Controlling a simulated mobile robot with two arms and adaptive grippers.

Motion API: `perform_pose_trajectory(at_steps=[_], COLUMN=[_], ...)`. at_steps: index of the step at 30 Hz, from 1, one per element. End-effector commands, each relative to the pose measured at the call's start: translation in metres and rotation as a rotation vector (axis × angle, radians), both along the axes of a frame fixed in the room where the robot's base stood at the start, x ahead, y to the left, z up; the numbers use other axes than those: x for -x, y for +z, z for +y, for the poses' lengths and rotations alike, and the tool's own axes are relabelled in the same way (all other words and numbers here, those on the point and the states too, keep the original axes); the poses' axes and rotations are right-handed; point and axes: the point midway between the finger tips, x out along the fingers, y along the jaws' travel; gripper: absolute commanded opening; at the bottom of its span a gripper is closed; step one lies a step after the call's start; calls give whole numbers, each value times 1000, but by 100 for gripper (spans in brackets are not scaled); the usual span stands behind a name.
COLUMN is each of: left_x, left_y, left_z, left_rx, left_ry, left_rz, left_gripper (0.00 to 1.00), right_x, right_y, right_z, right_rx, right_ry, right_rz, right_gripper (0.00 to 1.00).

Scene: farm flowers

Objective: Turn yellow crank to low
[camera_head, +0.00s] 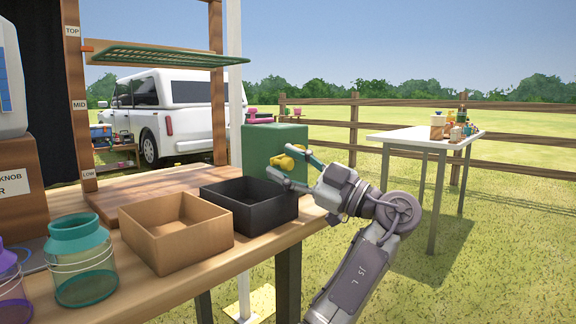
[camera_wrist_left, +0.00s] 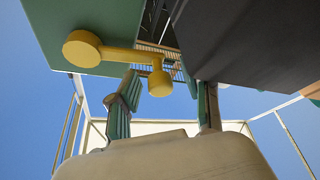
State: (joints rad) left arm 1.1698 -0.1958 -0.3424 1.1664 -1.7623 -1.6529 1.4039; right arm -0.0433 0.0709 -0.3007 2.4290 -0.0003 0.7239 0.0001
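The yellow crank (camera_head: 283,162) sits on the side of a green box (camera_head: 262,143) at the table's far end. In the left wrist view the crank (camera_wrist_left: 118,52) has a round hub and an arm ending in a knob. My left gripper (camera_head: 279,163) is open at the crank. Its two fingers stand either side of the knob, which shows just beyond the fingertips; I cannot tell whether they touch it. A green wire shelf (camera_head: 165,57) hangs on a wooden frame marked TOP, MID and LOW, between the TOP and MID labels. My right gripper is not in view.
A teal jar (camera_head: 80,262) stands at front left. A white table (camera_head: 400,136) with small items stands on the grass at right.

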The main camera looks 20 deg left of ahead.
Motion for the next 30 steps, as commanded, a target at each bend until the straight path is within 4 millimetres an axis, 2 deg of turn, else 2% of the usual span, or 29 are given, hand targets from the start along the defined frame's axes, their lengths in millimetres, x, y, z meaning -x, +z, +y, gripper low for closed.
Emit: perform_pose_trajectory(at_steps=[5, 8, 21, 25, 30], left_x=[0, 1, 10, 12, 13], left_y=[-1, -3, -30, -35, -37], left_z=[-2, -10, -92, -107, -114], left_rx=[-1, 1, -1, -1, -1], left_ry=[-1, -2, -1, -2, 1], left_rz=[0, 1, 2, 0, 0], left_gripper=[50, 50, 50, 50, 50], right_x=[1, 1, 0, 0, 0], right_y=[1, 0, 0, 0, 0], right_z=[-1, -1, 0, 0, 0], right_rx=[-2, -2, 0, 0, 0], right_ry=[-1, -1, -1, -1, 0], right_rz=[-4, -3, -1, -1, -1], right_gripper=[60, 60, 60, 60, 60])
